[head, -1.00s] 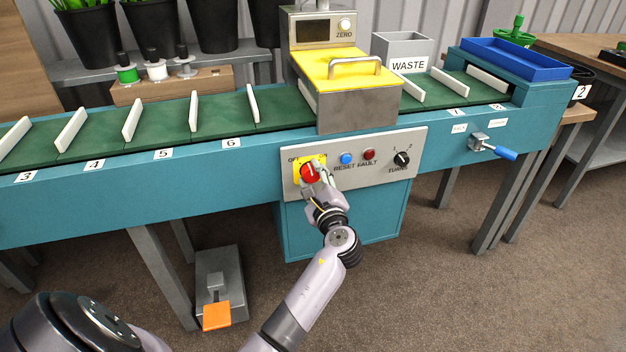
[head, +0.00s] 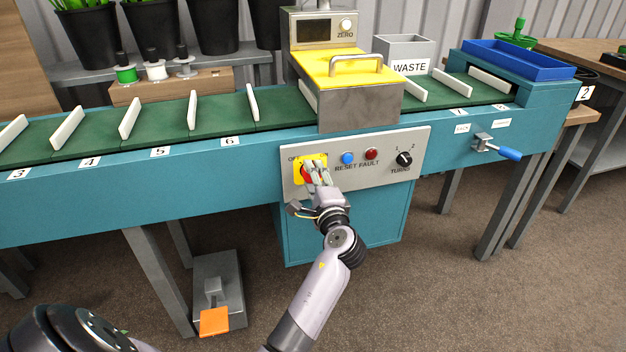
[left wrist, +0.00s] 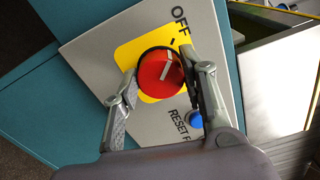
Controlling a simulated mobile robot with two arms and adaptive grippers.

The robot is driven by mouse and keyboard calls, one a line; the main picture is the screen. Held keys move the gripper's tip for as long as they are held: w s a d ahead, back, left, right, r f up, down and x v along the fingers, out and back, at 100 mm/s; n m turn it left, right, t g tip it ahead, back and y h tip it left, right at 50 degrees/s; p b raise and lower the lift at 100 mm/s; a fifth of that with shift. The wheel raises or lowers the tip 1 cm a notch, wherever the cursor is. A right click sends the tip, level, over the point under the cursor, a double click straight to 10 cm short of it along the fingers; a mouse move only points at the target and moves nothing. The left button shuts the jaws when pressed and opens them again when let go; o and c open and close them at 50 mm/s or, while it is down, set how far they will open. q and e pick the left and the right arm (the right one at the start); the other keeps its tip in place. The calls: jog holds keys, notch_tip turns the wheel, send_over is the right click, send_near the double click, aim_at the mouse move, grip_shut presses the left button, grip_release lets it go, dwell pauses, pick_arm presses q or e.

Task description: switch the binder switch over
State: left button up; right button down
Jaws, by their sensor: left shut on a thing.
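In the head view the red knob (head: 307,175) is partly hidden behind my left gripper (head: 316,174). The yellow plate (head: 301,162) is at the left end of the grey control panel (head: 330,180). My left gripper (left wrist: 160,85) has its fingers on either side of the knob and is shut on it. The knob's white mark is slanted in the left wrist view. My right gripper is not in view.
A blue reset button (head: 348,158), a red fault lamp (head: 371,154) and a black turns knob (head: 404,159) sit close to the right on the panel. The conveyor (head: 180,130) runs above. A foot pedal (head: 215,320) stands on the floor below.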

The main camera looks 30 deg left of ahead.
pick_arm(q)
jog(key=shift+f, duration=0.1)
jog(key=o, duration=1.2)
jog(key=shift+c, duration=0.2)
jog(key=v, duration=0.7)
jog(key=shift+s+d, duration=0.2)
